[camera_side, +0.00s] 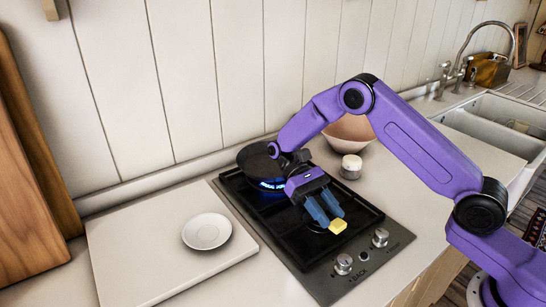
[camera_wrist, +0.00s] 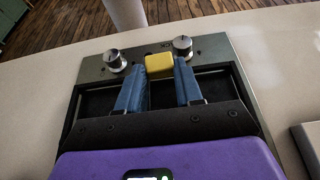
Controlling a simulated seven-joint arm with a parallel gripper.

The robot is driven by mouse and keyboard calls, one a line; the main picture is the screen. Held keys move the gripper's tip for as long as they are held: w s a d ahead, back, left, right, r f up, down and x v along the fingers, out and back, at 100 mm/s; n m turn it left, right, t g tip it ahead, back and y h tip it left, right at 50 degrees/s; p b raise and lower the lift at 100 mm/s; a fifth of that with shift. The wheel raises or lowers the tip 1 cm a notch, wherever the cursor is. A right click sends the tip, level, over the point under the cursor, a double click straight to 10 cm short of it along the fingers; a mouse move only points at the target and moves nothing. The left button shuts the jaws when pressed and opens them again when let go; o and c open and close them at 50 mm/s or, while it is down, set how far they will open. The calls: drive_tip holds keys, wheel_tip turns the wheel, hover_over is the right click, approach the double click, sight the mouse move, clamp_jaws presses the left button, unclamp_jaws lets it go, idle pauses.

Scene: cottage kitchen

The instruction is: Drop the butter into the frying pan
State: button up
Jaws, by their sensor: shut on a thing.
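The butter (camera_side: 337,226) is a small yellow block. My gripper (camera_side: 331,219) is shut on it with two blue fingers and holds it over the front part of the stove, near the knobs. In the wrist view the butter (camera_wrist: 159,65) sits between the tips of the blue fingers of my gripper (camera_wrist: 160,72). The dark frying pan (camera_side: 258,160) is on the back burner, over a blue flame, behind and to the left of my gripper. My arm partly hides its right side. The pan is not in the wrist view.
The black stove (camera_side: 316,282) has knobs at its front. A white saucer (camera_side: 207,231) lies on a pale board (camera_side: 120,261) at left. A small jar (camera_side: 351,167) and a pinkish bowl (camera_side: 346,131) stand right of the pan. A sink (camera_side: 497,120) is at far right.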

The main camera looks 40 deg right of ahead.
drive_tip(key=w+m+y, duration=0.1)
drive_tip(key=m+y, duration=0.1)
drive_tip(key=w+a+m+t+y, duration=0.1)
drive_tip(key=m+y, duration=0.1)
drive_tip(key=y, duration=0.1)
drive_tip(key=w+r+m+t+y, duration=0.1)
drive_tip(key=m+y, duration=0.1)
drive_tip(key=shift+w+a+m, duration=0.35)
drive_tip(key=shift+w+m, duration=0.05)
drive_tip(key=w+d+r+m+t+y, duration=0.1)
drive_tip(key=w+d+r+m+t, duration=0.2)
drive_tip(key=w+m+t, duration=0.35)
drive_tip(key=w+d+r+m+t+y, duration=0.2)
drive_tip(key=w+d+r+m+t, duration=0.1)
drive_tip(key=w+m+t, duration=0.4)
drive_tip(key=w+d+r+m+t+y, duration=0.1)
drive_tip(key=w+d+r+m+t, duration=0.25)
drive_tip(key=w+t, duration=0.4)
drive_tip(key=shift+w+f+m+g, duration=0.25)
drive_tip(key=shift+f+g, duration=0.3)
drive_tip(key=shift+f, duration=0.85)
drive_tip(key=shift+w+f+m+g, duration=0.2)
drive_tip(key=shift+f+g, duration=0.35)
drive_tip(key=shift+f, duration=0.85)
drive_tip(key=o, duration=0.7)
drive_tip(key=v, duration=1.7)
drive_tip(key=shift+d, duration=0.2)
